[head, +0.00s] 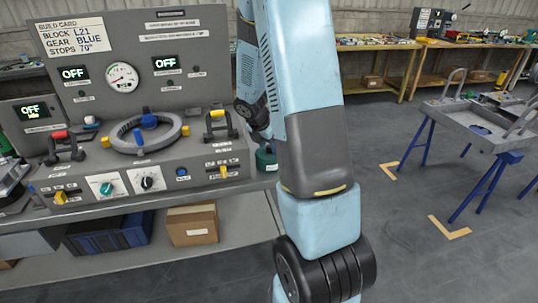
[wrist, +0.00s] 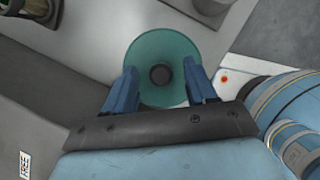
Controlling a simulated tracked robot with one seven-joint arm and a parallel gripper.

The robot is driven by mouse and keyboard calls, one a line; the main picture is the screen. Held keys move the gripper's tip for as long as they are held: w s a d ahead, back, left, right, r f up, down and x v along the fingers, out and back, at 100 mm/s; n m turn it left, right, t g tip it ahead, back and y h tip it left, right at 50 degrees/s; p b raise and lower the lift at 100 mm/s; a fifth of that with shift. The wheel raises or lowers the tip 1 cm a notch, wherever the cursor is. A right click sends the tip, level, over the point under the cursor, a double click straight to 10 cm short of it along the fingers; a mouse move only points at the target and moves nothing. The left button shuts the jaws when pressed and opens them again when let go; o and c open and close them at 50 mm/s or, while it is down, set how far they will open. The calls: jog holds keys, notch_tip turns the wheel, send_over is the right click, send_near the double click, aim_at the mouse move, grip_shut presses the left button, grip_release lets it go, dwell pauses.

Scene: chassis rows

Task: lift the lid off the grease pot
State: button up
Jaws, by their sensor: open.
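The grease pot (head: 266,158) is a teal-green round pot at the right end of the bench, partly hidden behind my arm in the head view. In the wrist view I look down on its round teal lid (wrist: 162,50) with a dark round knob (wrist: 160,75) at the middle. My gripper (wrist: 160,80) is open, with its two blue fingers on either side of the knob, over the lid. I cannot tell how high the fingertips are above the lid. In the head view my gripper is hidden behind my arm.
The grey control panel (head: 95,195) with clamps, dials and a ring (head: 150,132) stands left of the pot. A cardboard box (head: 192,224) and a blue bin (head: 108,236) sit on the shelf below. A chassis on blue trestles (head: 480,125) stands right, with open floor between.

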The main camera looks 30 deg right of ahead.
aim_at(268, 146)
grip_shut()
dwell(0.4)
jog(key=shift+r, duration=0.1)
jog(key=shift+r, duration=0.2)
notch_tip(268, 146, up, 2)
jog(key=shift+r, duration=0.2)
jog(key=s+a+r, duration=0.9)
jog(key=s+r, duration=0.1)
jog(key=shift+s+a, duration=0.2)
